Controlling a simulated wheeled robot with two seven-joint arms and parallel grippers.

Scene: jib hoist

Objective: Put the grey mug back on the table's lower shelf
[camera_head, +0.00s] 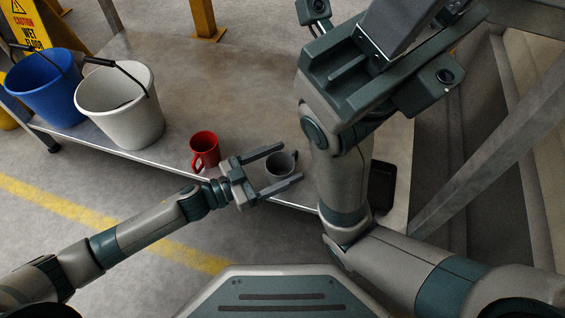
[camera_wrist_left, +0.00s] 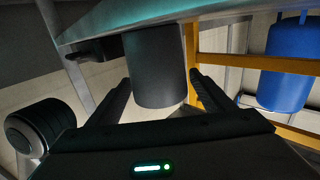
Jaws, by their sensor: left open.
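The grey mug (camera_head: 281,163) stands on a wide grey metal surface (camera_head: 210,85) near its front edge. I cannot tell whether this surface is the table's top or its lower shelf. My left gripper (camera_head: 275,170) is open, with one finger on each side of the mug, and no clear grip shows.
A red mug (camera_head: 204,149) stands just left of my left gripper. A white bucket (camera_head: 120,105) and a blue bucket (camera_head: 45,85) stand farther left. A dark tray-like thing (camera_head: 382,185) lies behind my right arm. A yellow caution sign (camera_head: 22,25) stands top left. The surface's middle is clear.

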